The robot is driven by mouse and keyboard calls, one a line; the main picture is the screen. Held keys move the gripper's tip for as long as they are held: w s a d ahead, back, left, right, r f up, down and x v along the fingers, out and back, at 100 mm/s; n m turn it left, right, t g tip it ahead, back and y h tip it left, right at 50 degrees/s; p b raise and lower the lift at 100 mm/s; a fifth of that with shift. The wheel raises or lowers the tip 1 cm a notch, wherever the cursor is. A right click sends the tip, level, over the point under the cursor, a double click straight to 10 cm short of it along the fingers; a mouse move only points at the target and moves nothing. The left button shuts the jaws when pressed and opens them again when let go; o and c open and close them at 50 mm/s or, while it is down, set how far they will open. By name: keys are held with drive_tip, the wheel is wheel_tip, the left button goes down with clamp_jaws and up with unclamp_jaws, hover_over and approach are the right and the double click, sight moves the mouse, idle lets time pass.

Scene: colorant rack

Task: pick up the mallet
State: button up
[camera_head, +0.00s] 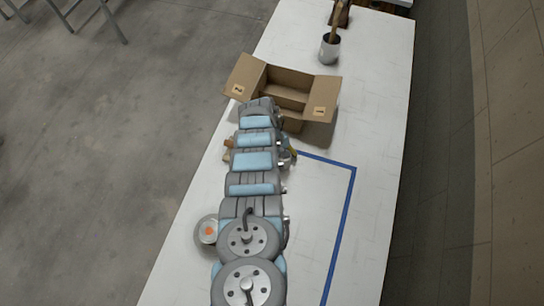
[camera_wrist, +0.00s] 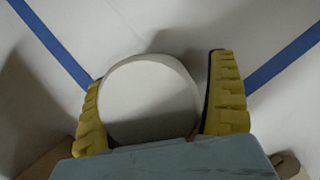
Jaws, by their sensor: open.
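My gripper (camera_wrist: 160,85) is open, with its yellow fingers on either side of a pale round thing (camera_wrist: 150,98) in the wrist view. The left finger looks close to it, and a gap shows at the right finger. It may be the mallet's head, but I cannot tell. In the head view my arm covers most of this spot, and only a yellow bit of my gripper (camera_head: 293,153) shows. A tan wooden piece (camera_head: 228,144) sticks out left of my arm, and whether it is the mallet's handle is unclear.
An open cardboard box (camera_head: 290,92) stands just beyond my arm on the white table (camera_head: 375,110). A grey-white pot (camera_head: 329,50) with a wooden stick stands farther back. A round container (camera_head: 208,230) sits left of my arm. Blue tape (camera_head: 343,225) marks a clear area at right.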

drive_tip(key=shift+r, duration=0.1)
drive_tip(key=c, duration=1.3)
drive_tip(key=shift+c, duration=0.2)
